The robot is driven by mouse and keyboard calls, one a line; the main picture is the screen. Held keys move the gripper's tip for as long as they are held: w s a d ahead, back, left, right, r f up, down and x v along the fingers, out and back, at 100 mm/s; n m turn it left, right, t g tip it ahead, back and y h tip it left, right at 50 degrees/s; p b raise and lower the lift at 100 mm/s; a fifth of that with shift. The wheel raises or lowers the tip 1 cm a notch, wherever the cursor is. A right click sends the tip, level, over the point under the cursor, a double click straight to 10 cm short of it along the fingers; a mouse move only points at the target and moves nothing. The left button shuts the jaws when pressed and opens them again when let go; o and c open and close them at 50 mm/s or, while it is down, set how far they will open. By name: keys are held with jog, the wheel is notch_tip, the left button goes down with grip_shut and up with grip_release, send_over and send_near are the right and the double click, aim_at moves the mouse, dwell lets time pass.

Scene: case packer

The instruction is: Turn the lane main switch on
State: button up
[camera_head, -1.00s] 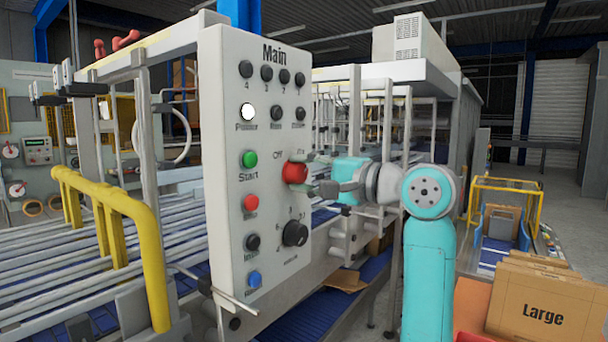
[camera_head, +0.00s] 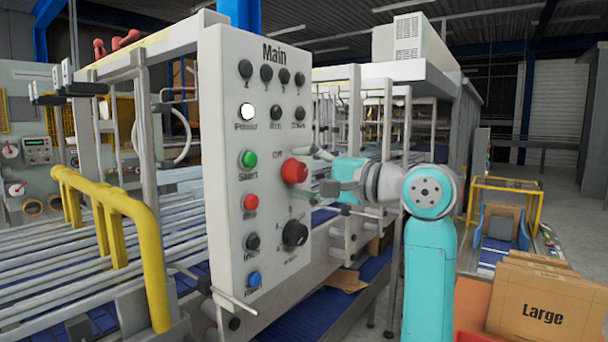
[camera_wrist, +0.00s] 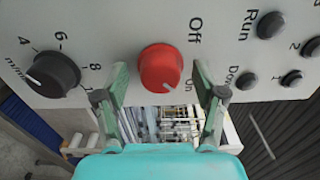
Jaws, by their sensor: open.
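The lane main switch is a red round knob (camera_head: 294,170) on the white "Main" panel (camera_head: 222,130). It also shows in the wrist view (camera_wrist: 160,66), between the "Off" label and a partly covered "On" label. Its white mark points down in the wrist view, toward the "On" side rather than "Off". My gripper (camera_head: 322,170) is open just right of the knob in the head view. In the wrist view its two fingers (camera_wrist: 162,82) are spread on either side of the knob, with gaps between them and it. It holds nothing.
Below the knob is a black numbered dial (camera_head: 295,233); it is close to the left finger in the wrist view (camera_wrist: 53,74). Green Start (camera_head: 249,158) and other buttons line the panel. The Power lamp (camera_head: 246,112) looks white. A yellow rail (camera_head: 110,215) stands at left.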

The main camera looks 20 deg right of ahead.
jog(key=v, duration=1.2)
jog(key=shift+f, duration=0.1)
